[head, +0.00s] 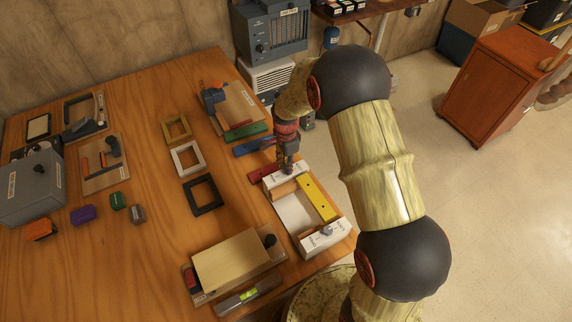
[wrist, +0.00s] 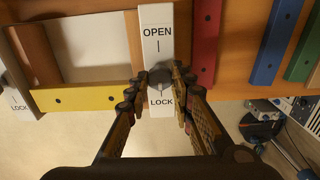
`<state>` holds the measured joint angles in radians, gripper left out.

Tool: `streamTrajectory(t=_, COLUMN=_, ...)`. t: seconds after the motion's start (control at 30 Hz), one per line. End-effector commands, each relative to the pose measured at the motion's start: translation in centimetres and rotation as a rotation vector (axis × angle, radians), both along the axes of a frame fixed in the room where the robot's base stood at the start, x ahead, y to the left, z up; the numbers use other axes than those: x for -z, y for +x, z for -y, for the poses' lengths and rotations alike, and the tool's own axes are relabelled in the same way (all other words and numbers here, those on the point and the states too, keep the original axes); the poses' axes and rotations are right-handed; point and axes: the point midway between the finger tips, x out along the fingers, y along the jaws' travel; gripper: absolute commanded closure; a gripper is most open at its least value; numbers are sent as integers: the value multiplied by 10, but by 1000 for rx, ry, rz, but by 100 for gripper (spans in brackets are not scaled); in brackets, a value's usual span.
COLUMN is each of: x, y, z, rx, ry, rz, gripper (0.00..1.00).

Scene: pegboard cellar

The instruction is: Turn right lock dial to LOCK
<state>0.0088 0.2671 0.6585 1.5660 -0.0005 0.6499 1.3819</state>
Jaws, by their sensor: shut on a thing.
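A white block labelled OPEN and LOCK (wrist: 157,35) carries a grey dial (wrist: 160,78) in the wrist view. My gripper (wrist: 161,80) is shut on this dial, one finger on each side of it, between the two words. The fingers hide part of the dial, and I cannot tell exactly where it points. In the head view my gripper (head: 287,165) is over the far white block (head: 283,180) of a wooden fixture with a yellow bar (head: 318,198). A second white block with a dial (head: 327,233) is at the fixture's near end.
Red (wrist: 205,40), blue (wrist: 275,42) and green bars lie beside the gripped block in the wrist view. Black (head: 203,195), white and tan frames lie left of the fixture. A board with a wooden panel (head: 235,262) lies nearer. The floor is open right of the table.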

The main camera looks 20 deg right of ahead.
Motion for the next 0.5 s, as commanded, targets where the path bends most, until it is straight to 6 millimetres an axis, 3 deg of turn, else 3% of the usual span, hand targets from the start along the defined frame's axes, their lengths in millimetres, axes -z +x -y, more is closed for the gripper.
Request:
streamTrajectory(t=0.23, x=0, y=1, z=0, rx=0, ry=0, rz=1, gripper=100)
streamTrajectory(t=0.27, x=0, y=1, z=0, rx=0, ry=0, rz=1, gripper=75)
streamTrajectory(t=0.5, x=0, y=0, z=0, rx=0, ry=0, rz=1, gripper=61)
